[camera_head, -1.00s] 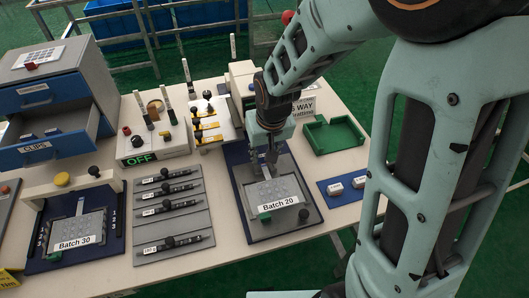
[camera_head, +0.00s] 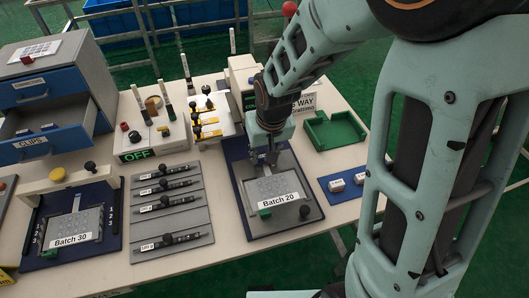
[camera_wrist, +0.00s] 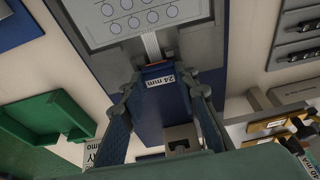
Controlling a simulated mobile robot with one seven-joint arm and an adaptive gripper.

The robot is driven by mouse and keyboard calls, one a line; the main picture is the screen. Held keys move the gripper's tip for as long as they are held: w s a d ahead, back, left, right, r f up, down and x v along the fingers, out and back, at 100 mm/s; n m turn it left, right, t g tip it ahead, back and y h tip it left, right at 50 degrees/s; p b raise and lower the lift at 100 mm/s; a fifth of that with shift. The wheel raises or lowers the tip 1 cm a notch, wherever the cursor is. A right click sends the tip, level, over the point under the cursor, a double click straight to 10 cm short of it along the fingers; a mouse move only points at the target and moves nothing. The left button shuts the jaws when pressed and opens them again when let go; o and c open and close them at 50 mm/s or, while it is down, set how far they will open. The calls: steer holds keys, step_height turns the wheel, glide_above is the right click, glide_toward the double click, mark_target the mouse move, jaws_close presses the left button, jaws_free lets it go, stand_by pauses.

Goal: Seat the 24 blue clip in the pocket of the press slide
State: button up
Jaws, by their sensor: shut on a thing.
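My gripper (camera_wrist: 158,90) points down over the far end of the Batch 20 board (camera_head: 236,205). It is shut on a small blue clip (camera_wrist: 160,78) with a white "24 mm" label, held between the fingertips. The clip is at the end of the pale film tail (camera_wrist: 151,45); I cannot tell whether they touch. The keypad film (camera_wrist: 130,14) lies on the grey plate, also seen in the head view (camera_head: 273,187). A grey block with a dark opening (camera_wrist: 180,140) sits between the fingers, nearer the wrist; I cannot tell if it is the press slide. In the head view the clip is hidden.
An empty green tray (camera_head: 335,133) stands right of the board. A blue pad (camera_head: 328,192) with small white blocks lies in front of it. A grey rack of dark tools (camera_head: 150,222) and the Batch 30 board (camera_head: 38,258) are at left. The drawer (camera_head: 72,143) is open.

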steer(key=shift+f, duration=0.2)
steer(key=o, duration=0.8)
steer(key=shift+o, duration=0.2)
steer(key=v, duration=0.7)
steer(key=shift+r, duration=0.3)
